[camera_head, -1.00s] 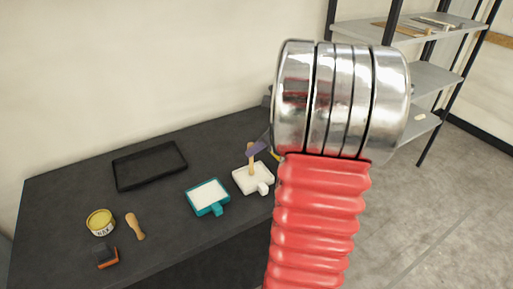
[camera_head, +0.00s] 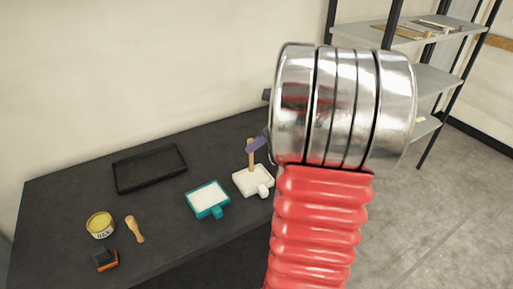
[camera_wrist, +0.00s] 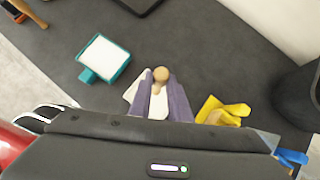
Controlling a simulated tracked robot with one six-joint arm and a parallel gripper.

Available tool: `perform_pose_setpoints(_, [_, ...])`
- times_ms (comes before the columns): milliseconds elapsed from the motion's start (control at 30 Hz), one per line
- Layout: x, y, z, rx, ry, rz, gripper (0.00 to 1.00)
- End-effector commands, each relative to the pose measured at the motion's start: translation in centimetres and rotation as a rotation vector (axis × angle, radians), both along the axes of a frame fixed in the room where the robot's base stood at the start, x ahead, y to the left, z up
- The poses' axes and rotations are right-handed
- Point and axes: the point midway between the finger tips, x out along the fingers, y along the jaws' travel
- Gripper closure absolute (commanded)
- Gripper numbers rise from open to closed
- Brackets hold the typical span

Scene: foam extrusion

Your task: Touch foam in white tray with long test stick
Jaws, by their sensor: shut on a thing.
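My gripper (camera_wrist: 160,88), with purple fingers, is shut on the long wooden test stick (camera_wrist: 162,73); the stick's rounded top shows between the fingers. In the head view the stick (camera_head: 251,155) stands about upright, and one purple finger (camera_head: 258,144) shows beside it. The white tray (camera_head: 262,190), with a short handle, lies on the dark table under the stick. The stick's lower end appears over the tray's white filling; I cannot tell whether it touches. In the wrist view the white tray (camera_wrist: 133,93) is mostly hidden by the fingers. My arm hides the table's right part.
A teal tray (camera_head: 215,211) with white filling lies left of the white tray. A black tray (camera_head: 150,168), yellow-topped can (camera_head: 100,225), wooden tool (camera_head: 135,229) and black-orange item (camera_head: 106,259) are farther left. A yellow glove (camera_wrist: 222,110) and dark bin (camera_wrist: 298,97) lie right.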

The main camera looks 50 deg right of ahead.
Motion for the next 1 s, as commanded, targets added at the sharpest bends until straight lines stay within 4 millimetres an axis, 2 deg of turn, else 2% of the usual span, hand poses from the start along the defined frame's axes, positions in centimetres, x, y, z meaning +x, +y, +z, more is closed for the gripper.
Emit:
perform_pose_setpoints(533, [0.0, 0.0, 3.1, 0.000, -0.001, 0.000, 1.00])
perform_pose_setpoints(1000, [0.0, 0.0, 3.4, 0.001, 0.000, -0.001, 1.00])
